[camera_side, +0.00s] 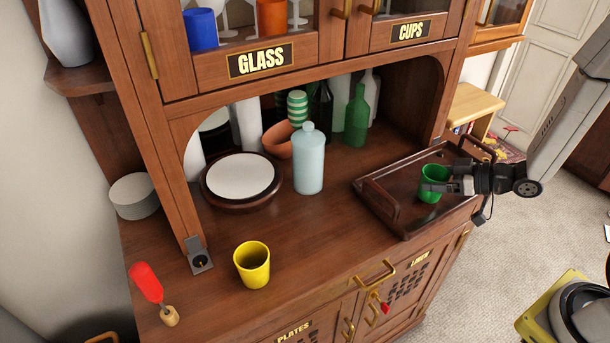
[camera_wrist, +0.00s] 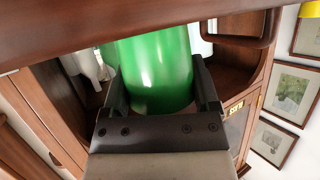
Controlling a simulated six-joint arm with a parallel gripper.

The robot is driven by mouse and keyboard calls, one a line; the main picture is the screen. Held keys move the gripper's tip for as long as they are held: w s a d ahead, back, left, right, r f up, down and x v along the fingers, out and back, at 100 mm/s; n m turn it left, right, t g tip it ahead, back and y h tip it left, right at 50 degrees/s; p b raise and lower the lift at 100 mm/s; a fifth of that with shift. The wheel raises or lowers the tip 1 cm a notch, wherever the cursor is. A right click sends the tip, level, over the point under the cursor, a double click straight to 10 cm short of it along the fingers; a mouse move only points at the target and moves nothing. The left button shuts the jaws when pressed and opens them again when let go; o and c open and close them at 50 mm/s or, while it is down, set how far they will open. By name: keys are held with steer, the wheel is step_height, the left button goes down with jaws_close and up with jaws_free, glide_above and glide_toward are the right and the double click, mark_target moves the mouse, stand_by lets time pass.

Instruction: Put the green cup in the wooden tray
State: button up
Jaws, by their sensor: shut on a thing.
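The green cup (camera_side: 431,186) is at the wooden tray (camera_side: 405,217), over its right half. I cannot tell whether the cup's base touches the tray floor. My gripper (camera_side: 440,187) reaches in from the right and is shut on the cup. In the wrist view the green cup (camera_wrist: 158,70) fills the space between the two fingers of my gripper (camera_wrist: 162,90). The dark brown tray has raised edges and a handle at each end, and lies on the right part of the cabinet counter.
A pale blue bottle (camera_side: 309,165) and a round board with a white top (camera_side: 240,177) stand left of the tray. A yellow cup (camera_side: 252,264) is near the front edge. A green bottle (camera_side: 357,117) stands behind. The counter between yellow cup and tray is clear.

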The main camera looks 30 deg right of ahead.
steer(key=shift+f, duration=0.25)
steer(key=shift+f, duration=0.15)
steer(key=o, duration=1.2)
steer(key=shift+c, duration=0.2)
steer(key=shift+s+d+r, duration=0.1)
steer(key=shift+r, duration=0.15)
steer(key=v, duration=1.1)
steer(key=shift+s+d+r, duration=0.15)
steer(key=shift+s, duration=0.15)
